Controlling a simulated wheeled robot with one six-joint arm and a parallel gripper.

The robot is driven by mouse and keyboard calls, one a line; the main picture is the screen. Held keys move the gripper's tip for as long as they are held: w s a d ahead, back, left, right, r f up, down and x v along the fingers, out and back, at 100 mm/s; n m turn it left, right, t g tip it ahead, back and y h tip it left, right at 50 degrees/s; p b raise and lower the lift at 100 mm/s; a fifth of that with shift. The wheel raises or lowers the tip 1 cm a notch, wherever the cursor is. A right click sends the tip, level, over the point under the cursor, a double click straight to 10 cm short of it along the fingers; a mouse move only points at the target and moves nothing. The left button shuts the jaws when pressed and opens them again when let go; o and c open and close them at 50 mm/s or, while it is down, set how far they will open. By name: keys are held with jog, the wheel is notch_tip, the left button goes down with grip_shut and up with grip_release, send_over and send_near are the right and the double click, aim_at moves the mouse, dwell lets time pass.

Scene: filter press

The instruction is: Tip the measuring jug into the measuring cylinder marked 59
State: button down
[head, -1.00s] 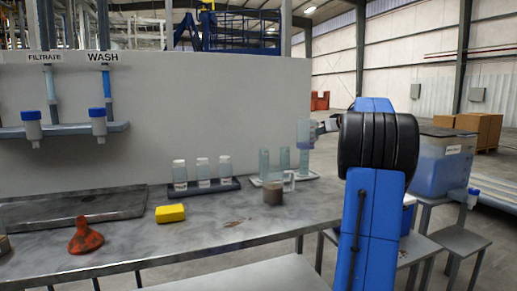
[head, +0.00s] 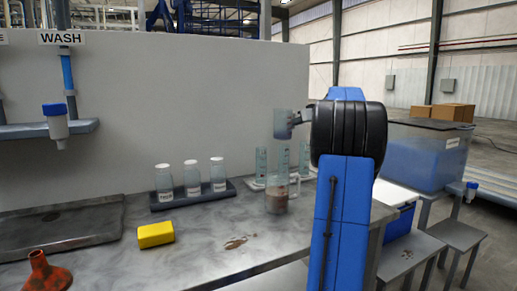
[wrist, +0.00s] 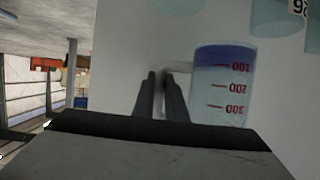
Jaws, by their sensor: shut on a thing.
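My gripper (wrist: 163,90) is shut on the handle of a clear measuring jug (wrist: 222,90) with red graduations. The wrist view is upside down; the jug looks upright, with blue liquid low in it near the 100 mark. In the head view, the jug (head: 284,124) is held in the air in front of the grey panel. Several measuring cylinders (head: 261,162) stand in a white tray below and behind it. One cylinder (wrist: 312,38) carries a cut-off, inverted number label in the wrist view. I cannot read which cylinder is marked 59.
A second jug with brown contents (head: 277,200) stands in front of the cylinders. Three capped bottles (head: 192,178) sit in a dark rack to the left. A yellow block (head: 156,234) and red funnel (head: 45,272) lie further left. The front middle of the bench is mostly clear.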

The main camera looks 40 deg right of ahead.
aim_at(284, 112)
jog(key=shift+s+a+r+n+h, duration=0.1)
jog(key=shift+a+r+n+h, duration=0.2)
jog(key=shift+r, duration=0.3)
jog(key=shift+s+a+r+n+h, duration=0.1)
jog(key=shift+a+r+n+h, duration=0.15)
jog(key=shift+r, duration=0.3)
jog(key=r+n, duration=0.1)
jog(key=a+r+n+h, duration=0.1)
jog(key=shift+s+a+r+t, duration=0.1)
jog(key=shift+a+r+t, duration=0.1)
jog(key=shift+r+t, duration=0.2)
jog(key=a+r+n+t+h, duration=0.1)
jog(key=a+n+t+h, duration=0.1)
jog(key=a+n, duration=0.5)
jog(key=shift+s+t+h+p, duration=0.35)
jog(key=shift+t, duration=0.25)
jog(key=shift+a+n, duration=0.1)
jog(key=shift+n, duration=0.35)
jog(key=shift+s+a+f+n+t, duration=0.1)
jog(key=shift+a+n+t, duration=0.3)
jog(key=shift+a+n, duration=0.55)
jog(key=shift+s+a+r+n+t+p, duration=0.1)
jog(key=shift+a+r+n+t+p, duration=0.2)
jog(key=shift+a+r+n+p, duration=0.3)
dwell(1.5)
